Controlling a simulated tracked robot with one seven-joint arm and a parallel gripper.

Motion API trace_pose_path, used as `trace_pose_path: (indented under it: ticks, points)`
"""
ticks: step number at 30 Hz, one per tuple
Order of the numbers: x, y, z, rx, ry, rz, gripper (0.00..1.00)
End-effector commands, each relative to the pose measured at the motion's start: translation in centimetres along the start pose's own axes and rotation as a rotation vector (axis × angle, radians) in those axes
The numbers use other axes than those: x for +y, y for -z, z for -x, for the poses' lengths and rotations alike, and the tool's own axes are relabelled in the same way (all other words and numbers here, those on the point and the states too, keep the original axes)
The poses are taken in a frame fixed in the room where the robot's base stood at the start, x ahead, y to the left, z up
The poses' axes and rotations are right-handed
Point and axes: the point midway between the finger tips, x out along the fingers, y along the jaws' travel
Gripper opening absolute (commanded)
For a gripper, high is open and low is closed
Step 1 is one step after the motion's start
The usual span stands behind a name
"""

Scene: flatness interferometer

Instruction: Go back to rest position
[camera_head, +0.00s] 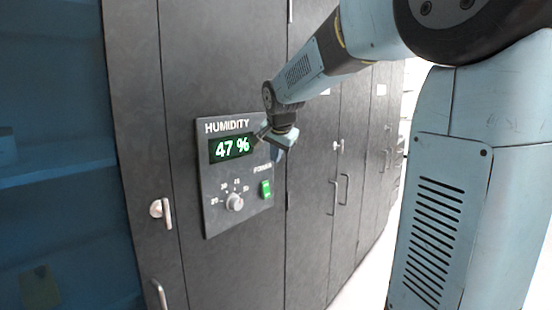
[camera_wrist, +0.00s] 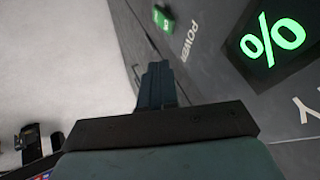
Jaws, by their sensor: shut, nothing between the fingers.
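My gripper (camera_head: 276,150) is in front of the right part of the humidity panel (camera_head: 213,185), just right of its display. In the wrist view my gripper (camera_wrist: 156,72) points along the panel, with its fingers together and nothing between them. The display (camera_head: 231,147) reads 47 % in green. Below it are a round knob (camera_head: 235,202) and a green-lit power switch (camera_head: 265,189). The switch also shows in the wrist view (camera_wrist: 162,19), beyond the fingertips. I cannot tell whether the gripper touches the panel.
Dark grey cabinets (camera_head: 228,60) with handles (camera_head: 345,188) run along the wall to the right. A blue shelf unit (camera_head: 50,180) stands at the left. The wrist view shows pale open floor (camera_wrist: 55,70) with some dark objects (camera_wrist: 32,140) at the lower left.

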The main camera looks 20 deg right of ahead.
Motion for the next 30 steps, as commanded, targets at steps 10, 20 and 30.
trace_pose_path:
  ticks: [10,20,30]
  points:
    - [0.2,-0.1,0.2,-0.001,0.000,0.005,0.00]
    - [5.8,-4.8,5.3,-0.040,-0.004,0.208,0.00]
    - [13.8,-12.7,10.2,-0.101,0.009,0.511,0.00]
